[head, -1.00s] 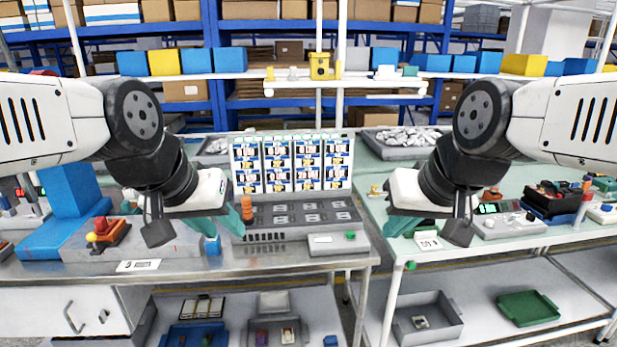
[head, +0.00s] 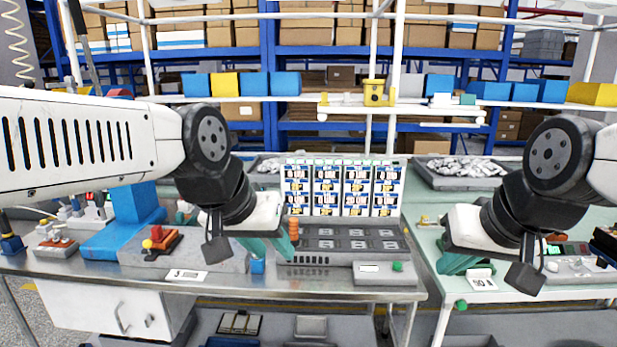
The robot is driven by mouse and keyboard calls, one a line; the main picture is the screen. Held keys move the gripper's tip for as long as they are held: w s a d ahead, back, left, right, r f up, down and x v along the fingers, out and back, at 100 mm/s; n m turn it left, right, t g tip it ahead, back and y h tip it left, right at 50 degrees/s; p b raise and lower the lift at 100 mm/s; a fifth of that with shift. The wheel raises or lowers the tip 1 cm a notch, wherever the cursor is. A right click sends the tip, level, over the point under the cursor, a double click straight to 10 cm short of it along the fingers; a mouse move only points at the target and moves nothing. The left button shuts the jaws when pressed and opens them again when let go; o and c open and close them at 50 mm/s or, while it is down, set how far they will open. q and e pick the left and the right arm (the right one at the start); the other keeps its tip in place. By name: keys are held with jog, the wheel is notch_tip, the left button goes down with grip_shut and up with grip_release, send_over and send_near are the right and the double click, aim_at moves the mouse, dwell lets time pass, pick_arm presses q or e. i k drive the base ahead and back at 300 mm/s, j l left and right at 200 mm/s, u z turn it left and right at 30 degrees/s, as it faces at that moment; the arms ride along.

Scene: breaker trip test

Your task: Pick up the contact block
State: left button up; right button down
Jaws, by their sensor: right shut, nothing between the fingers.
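I cannot tell for sure which part is the contact block. A small orange ribbed piece (head: 294,229) stands upright at the left end of a grey test fixture (head: 330,258) on the metal table. My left gripper (head: 280,246) points down just left of and in front of that piece, its teal fingers overlapping the fixture's left edge in the picture. Their gap is not clear, and I see nothing held. My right gripper (head: 455,264) is shut and empty over the near left edge of the green-topped table to the right.
A red and yellow button unit (head: 160,240) sits on a grey block (head: 205,258) to the left, with a blue stand (head: 132,215) behind it. A panel of printed cards (head: 340,188) rises behind the fixture. A grey tray (head: 455,176) stands at the back right.

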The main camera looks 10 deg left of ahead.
aim_at(293, 225)
jog(key=i+j+u, duration=0.25)
jog(key=u, duration=0.15)
jog(key=i+j+u, duration=0.35)
jog(key=k+l, duration=0.1)
